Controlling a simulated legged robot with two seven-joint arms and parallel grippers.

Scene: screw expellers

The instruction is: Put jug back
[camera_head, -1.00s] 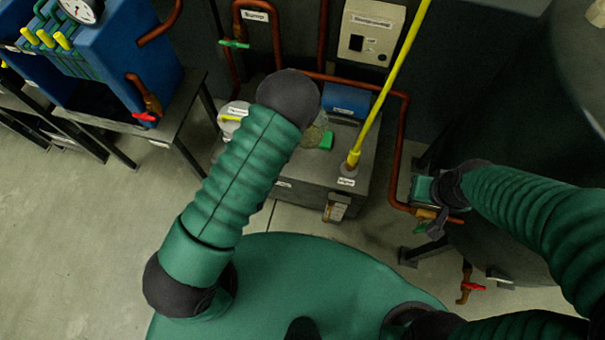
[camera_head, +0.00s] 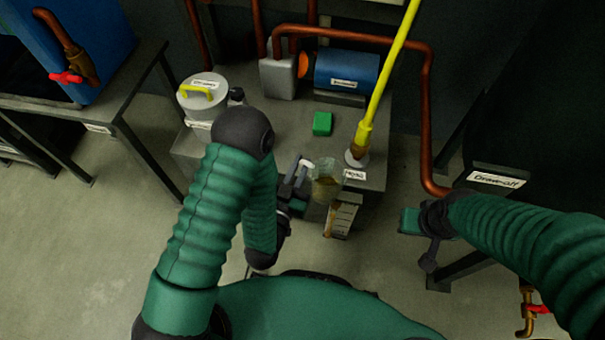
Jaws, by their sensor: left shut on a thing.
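A clear glass jug (camera_head: 327,178) with a light handle and some brownish content shows at the front edge of the grey metal stand (camera_head: 275,150). My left gripper (camera_head: 296,180) is at the jug's left side, shut on its handle. Whether the jug's base touches the stand is hard to tell. My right gripper (camera_head: 429,255) hangs at the right, apart from the jug; its finger opening is not clear.
On the stand are a green block (camera_head: 322,124), a lidded pot (camera_head: 203,97) with yellow handle, a blue motor (camera_head: 346,71) and a yellow pole (camera_head: 388,80). A copper pipe (camera_head: 427,110) runs down the right side. Bare top lies around the green block.

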